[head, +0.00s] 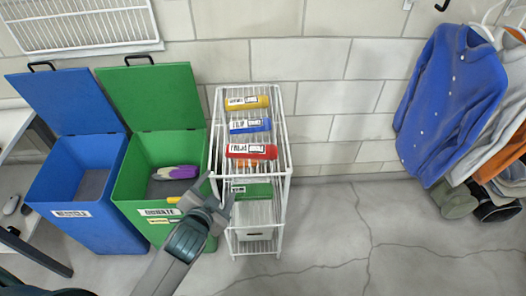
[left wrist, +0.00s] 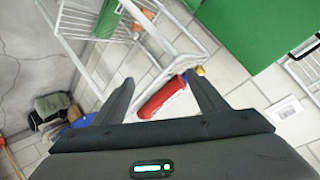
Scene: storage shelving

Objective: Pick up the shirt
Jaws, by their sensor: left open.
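A blue button-up shirt (head: 450,95) hangs at the right of the head view, on the wall side, in front of a grey-white garment (head: 490,110) and an orange one (head: 503,152). My left gripper (head: 219,187) is open and empty, in front of the white wire rack and beside the green bin, far to the left of the shirt. In the left wrist view my left gripper (left wrist: 158,77) also shows open, with nothing between its fingers. A blue patch at its lower left is partly hidden, and I cannot tell if it is the shirt. My right gripper is not in view.
A white wire rack (head: 288,190) holds yellow, blue and red rolls on top. A green bin (head: 130,180) with a purple-and-white shoe inside and a blue bin (head: 85,225) stand left with lids up. Bags (head: 458,203) sit below the clothes. The floor (head: 370,240) right of the rack is clear.

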